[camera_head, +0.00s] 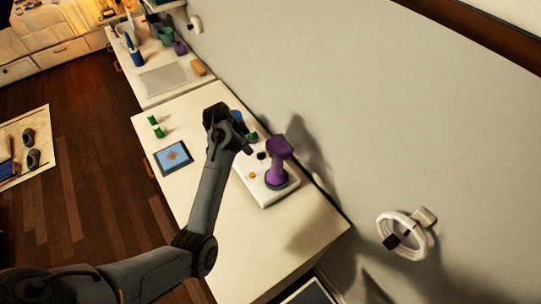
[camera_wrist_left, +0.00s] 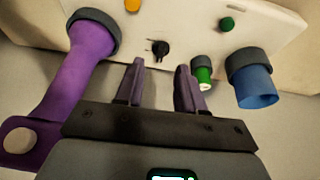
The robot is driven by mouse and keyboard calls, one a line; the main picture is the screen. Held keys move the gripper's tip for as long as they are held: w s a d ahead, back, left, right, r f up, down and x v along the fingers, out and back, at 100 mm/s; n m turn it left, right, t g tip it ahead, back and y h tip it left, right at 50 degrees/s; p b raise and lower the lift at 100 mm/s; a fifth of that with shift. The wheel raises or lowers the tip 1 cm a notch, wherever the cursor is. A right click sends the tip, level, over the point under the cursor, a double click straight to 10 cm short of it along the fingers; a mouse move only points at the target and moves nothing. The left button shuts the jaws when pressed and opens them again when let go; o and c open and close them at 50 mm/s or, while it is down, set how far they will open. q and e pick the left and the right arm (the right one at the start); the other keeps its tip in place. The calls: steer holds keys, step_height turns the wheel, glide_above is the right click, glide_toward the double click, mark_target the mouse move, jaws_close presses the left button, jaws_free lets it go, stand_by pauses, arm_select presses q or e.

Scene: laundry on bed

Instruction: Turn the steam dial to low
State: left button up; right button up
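The steam dial looks to be the small black knob (camera_wrist_left: 159,48) on a white panel (camera_wrist_left: 282,40) in the left wrist view. In the head view a small black knob (camera_head: 261,155) shows on the same panel (camera_head: 275,197). My left gripper (camera_head: 243,147) is over the panel's far left side, close to the knob. In the left wrist view its two fingers (camera_wrist_left: 160,70) are spread and empty, with the knob just ahead between the tips. They look apart from it. The dial's markings are too small to read. My right gripper is not in view.
A purple handle (camera_wrist_left: 82,60) rises left of the dial, also seen in the head view (camera_head: 279,160). A green cylinder (camera_wrist_left: 203,72) and a blue one (camera_wrist_left: 256,88) stand close on the right. An orange button (camera_wrist_left: 133,5) and a green button (camera_wrist_left: 226,24) flank the dial.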

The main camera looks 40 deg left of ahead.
mark_target(260, 153)
arm_select(q)
steer(key=shift+t, duration=0.4)
steer(key=x, duration=0.3)
steer(key=w+x, duration=0.1)
steer(key=x, duration=0.5)
steer(key=shift+w+d+b, duration=0.2)
steer(key=shift+w+b, duration=0.15)
steer(key=shift+w, duration=0.1)
steer(key=shift+r, duration=0.1)
jaws_close()
